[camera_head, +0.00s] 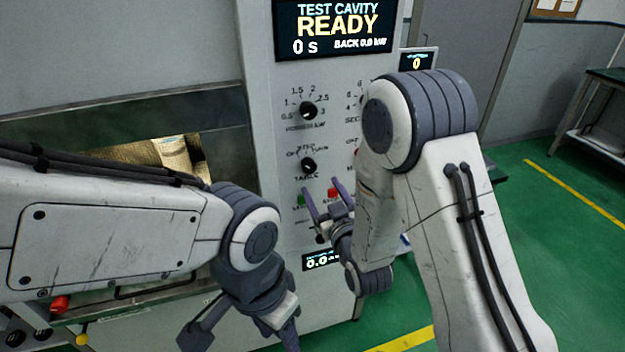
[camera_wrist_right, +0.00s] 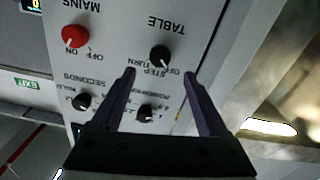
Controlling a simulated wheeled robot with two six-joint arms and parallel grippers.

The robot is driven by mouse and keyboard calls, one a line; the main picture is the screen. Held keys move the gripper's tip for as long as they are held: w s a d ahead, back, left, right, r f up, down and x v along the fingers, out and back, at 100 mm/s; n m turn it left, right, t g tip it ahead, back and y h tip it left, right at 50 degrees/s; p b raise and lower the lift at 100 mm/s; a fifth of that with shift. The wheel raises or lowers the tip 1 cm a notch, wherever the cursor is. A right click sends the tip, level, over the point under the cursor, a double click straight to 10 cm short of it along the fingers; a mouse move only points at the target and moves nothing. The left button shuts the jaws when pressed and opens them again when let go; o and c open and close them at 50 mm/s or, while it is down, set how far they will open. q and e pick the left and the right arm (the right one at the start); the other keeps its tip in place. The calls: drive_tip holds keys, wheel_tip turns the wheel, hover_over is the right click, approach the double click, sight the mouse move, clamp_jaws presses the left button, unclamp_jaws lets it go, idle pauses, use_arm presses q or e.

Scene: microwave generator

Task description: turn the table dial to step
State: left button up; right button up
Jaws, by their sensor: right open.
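The table dial (camera_head: 308,166) is a small black knob on the grey front panel, above the word TABLE, with OFF, STEP and TURN marked around it. It also shows upside down in the right wrist view (camera_wrist_right: 160,55). I cannot tell which mark its pointer is at. My right gripper (camera_head: 321,187) is open and empty, its purple fingers just below the dial in the head view. In the right wrist view the open fingertips (camera_wrist_right: 160,74) lie on either side of the dial's line, apart from it. My left gripper (camera_head: 243,325) hangs low at the front, its fingertips partly cut off.
A power knob (camera_head: 308,110) sits above the dial. A green button (camera_head: 301,200) and a red button (camera_head: 333,193) are below. The red mains knob (camera_wrist_right: 75,36) is beside the dial in the wrist view. The cavity opening (camera_head: 160,150) is at left, partly behind my left arm.

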sight(311, 168)
drive_tip(key=p+x, duration=0.2)
drive_tip(key=x, duration=0.4)
drive_tip(key=shift+w+r+p, duration=0.1)
drive_tip(key=shift+r+p, duration=0.05)
drive_tip(key=shift+p, duration=0.15)
drive_tip(key=shift+w+a, duration=0.25)
drive_tip(key=shift+w, duration=0.45)
clamp_jaws()
drive_tip(key=shift+f+m+b, duration=0.25)
drive_tip(key=shift+m+b, duration=0.35)
drive_tip(key=shift+b, duration=0.2)
drive_tip(key=m+b, duration=0.4)
drive_tip(key=b, duration=0.1)
drive_tip(key=shift+m, duration=0.3)
drive_tip(key=shift+r+m+b, duration=0.15)
drive_tip(key=shift+m+b, duration=1.45)
